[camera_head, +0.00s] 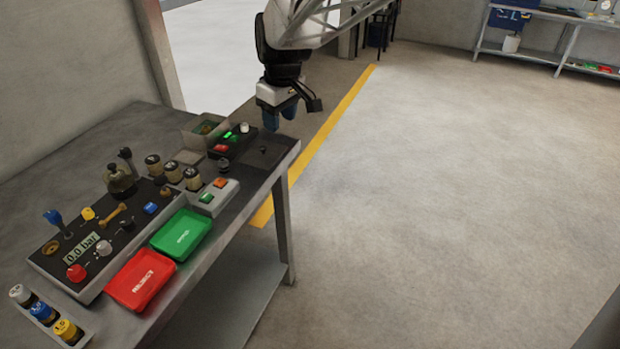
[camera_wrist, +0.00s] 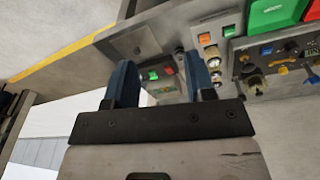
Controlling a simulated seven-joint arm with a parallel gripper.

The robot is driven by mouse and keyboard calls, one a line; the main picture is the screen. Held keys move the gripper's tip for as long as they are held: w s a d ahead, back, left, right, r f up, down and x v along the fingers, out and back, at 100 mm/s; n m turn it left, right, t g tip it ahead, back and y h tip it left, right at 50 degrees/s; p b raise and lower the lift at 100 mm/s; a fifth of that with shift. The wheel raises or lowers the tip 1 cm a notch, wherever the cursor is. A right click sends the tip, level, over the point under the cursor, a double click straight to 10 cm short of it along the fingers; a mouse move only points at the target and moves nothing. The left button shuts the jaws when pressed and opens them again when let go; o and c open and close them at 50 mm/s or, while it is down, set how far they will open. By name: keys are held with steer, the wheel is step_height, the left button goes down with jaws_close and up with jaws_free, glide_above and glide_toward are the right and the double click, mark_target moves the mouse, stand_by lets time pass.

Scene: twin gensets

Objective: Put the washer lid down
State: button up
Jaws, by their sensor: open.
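My gripper (camera_head: 281,113) hangs above the far right corner of the bench, its blue fingers pointing down; they also show in the wrist view (camera_wrist: 161,80). The fingers are spread and nothing is held between them. A dark flat square (camera_head: 265,155) lies near the bench corner. I cannot tell surely which piece is the washer lid.
The bench (camera_head: 80,150) also bears a control panel (camera_head: 60,262) with levers and knobs, a green tray (camera_head: 181,235), a red tray (camera_head: 140,280) and several small jars. Open floor (camera_head: 450,180) lies to the right, past a yellow line.

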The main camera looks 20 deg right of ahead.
steer(key=s+f+m+t, duration=0.1)
steer(key=s+m, duration=0.5)
steer(key=s, duration=2.2)
steer(key=shift+f+m+h, duration=0.25)
steer(key=shift+m+h, duration=0.05)
